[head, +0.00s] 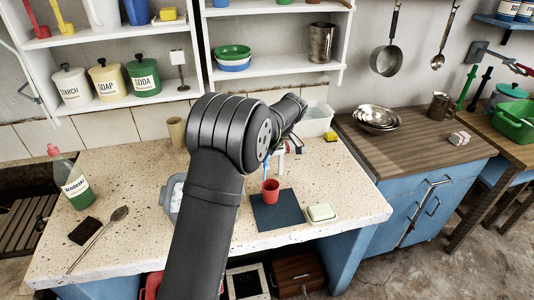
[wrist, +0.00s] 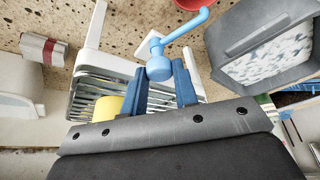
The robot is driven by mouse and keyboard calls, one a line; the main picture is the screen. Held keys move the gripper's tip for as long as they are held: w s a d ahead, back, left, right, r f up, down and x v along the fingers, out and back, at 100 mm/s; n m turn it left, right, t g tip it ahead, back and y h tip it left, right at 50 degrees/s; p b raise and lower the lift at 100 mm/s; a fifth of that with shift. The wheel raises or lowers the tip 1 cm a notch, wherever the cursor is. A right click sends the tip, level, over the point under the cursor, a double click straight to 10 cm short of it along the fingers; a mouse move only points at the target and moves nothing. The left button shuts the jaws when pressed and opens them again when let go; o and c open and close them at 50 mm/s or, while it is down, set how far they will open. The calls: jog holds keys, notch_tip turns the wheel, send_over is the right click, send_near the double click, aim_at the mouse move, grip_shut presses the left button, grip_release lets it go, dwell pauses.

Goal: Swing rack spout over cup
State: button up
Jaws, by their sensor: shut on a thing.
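The light-blue spout (wrist: 186,27) has a round hub held between the dark-blue fingers of my gripper (wrist: 160,71), which is shut on it. Its bent arm reaches to the upper right in the wrist view. The red cup (head: 271,194) stands upright on a dark mat (head: 290,215). In the head view the spout (head: 266,166) hangs down close above the cup's rim; whether it is centred over it I cannot tell. In the wrist view the cup (wrist: 188,4) is cut off at the top edge, beside the spout's tip. The white rack (wrist: 92,52) lies around the hub. My arm hides the gripper in the head view.
A grey basin (wrist: 250,76) with pale contents stands close to the spout. Soap on a dish (head: 321,212) sits right of the mat. The counter's front right is clear.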

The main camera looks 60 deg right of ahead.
jog(key=shift+n, duration=0.3)
dwell(0.4)
jog(key=o, duration=1)
jog(key=shift+r, duration=0.1)
